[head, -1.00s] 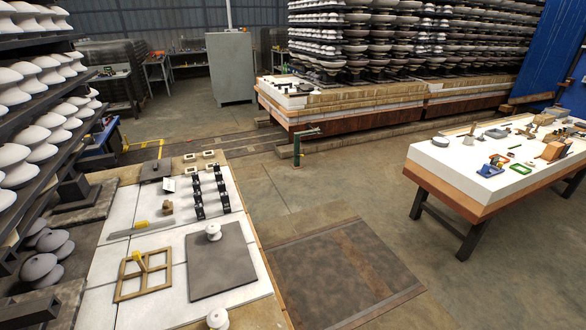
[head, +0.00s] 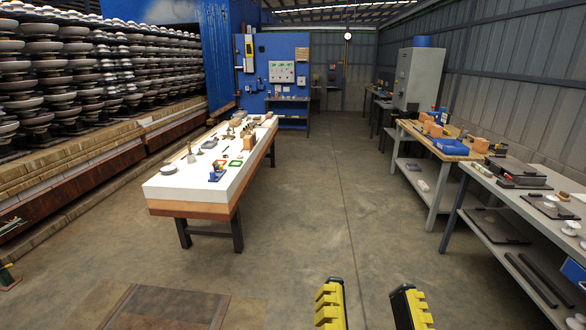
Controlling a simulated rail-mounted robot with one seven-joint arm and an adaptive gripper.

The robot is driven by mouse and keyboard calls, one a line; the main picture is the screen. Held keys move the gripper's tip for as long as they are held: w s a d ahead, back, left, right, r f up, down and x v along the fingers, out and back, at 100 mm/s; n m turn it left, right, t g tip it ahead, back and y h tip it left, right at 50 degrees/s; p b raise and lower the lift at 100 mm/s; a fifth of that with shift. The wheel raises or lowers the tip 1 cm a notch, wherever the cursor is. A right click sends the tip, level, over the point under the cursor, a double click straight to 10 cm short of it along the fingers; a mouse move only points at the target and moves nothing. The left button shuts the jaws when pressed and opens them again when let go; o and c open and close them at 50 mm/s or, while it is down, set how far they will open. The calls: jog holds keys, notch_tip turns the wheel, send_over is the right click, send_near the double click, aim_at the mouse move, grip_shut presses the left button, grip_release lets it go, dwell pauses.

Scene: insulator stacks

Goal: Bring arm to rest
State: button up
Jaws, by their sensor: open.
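My gripper (head: 371,306) shows at the bottom of the head view, right of the middle. Its two yellow and black fingers stand apart with bare floor between them, so it is open and empty. The fingertips point up in the picture, over the concrete floor, and touch nothing. The rest of my arm is below the frame and hidden.
A white-topped table (head: 168,188) with small parts stands left of the middle. Grey benches (head: 463,205) and a wooden-topped bench (head: 446,153) line the right side. Insulator stacks (head: 70,80) fill the left. A blue panel (head: 288,48) stands behind. The central floor (head: 320,200) is clear.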

notch_tip(320, 180, up, 35)
jog(key=n+p, duration=0.2)
jog(key=p, duration=3.2)
jog(key=shift+p, duration=0.4)
jog(key=shift+d+r, duration=0.1)
